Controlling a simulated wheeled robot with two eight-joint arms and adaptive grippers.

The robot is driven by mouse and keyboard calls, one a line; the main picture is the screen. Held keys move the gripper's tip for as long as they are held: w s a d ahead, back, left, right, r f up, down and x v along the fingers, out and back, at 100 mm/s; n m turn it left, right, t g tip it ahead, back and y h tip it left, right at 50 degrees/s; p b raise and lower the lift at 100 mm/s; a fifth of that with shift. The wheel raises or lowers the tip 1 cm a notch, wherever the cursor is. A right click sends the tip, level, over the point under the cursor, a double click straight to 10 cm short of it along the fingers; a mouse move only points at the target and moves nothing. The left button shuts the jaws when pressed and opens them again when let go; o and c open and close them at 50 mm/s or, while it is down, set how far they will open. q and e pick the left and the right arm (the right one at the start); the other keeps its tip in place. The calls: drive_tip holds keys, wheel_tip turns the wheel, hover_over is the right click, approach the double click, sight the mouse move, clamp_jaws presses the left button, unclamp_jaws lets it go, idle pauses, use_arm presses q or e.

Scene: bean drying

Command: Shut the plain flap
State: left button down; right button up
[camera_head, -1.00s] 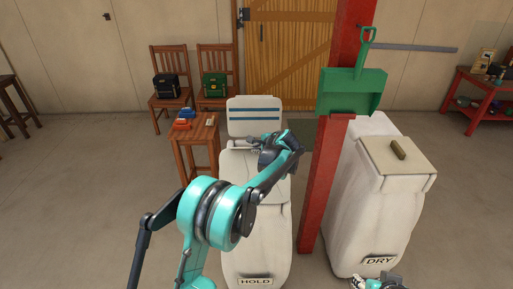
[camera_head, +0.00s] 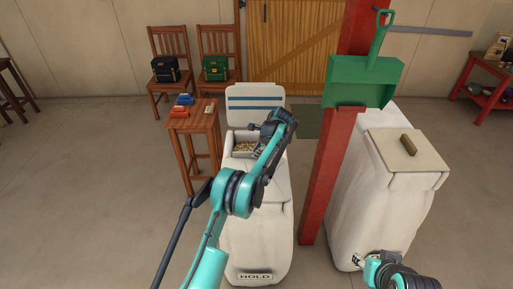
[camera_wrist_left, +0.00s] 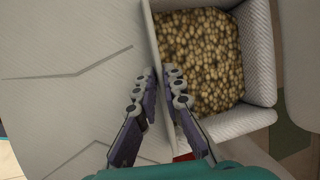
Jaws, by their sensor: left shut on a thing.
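The open sack-like HOLD bin (camera_head: 257,235) stands in the middle of the head view, with beans (camera_head: 244,147) in its top. A flap with blue stripes (camera_head: 256,92) stands up at its back. In the left wrist view a plain pale flap (camera_wrist_left: 75,95) fills the left side, beside the beans (camera_wrist_left: 200,50). My left gripper (camera_wrist_left: 164,73) is shut on the plain flap's edge, one finger each side. In the head view my left gripper (camera_head: 268,131) is over the bin's right part and hides some of the opening. My right gripper (camera_head: 362,261) is low at the DRY label, its fingers unclear.
A red post (camera_head: 327,175) with a green scoop (camera_head: 362,80) stands right of the HOLD bin. Behind it is the covered DRY bin (camera_head: 375,215). A small wooden table (camera_head: 190,125) is at the left. The floor further left is clear.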

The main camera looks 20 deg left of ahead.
use_arm(q)
drive_tip(key=shift+w+a+f, duration=0.2)
drive_tip(key=shift+w+f, duration=0.05)
drive_tip(key=shift+f, duration=0.25)
drive_tip(key=c, duration=1.7)
unclamp_jaws()
drive_tip(key=v, duration=1.1)
drive_tip(key=shift+r, duration=0.3)
drive_tip(key=shift+w+d, duration=0.15)
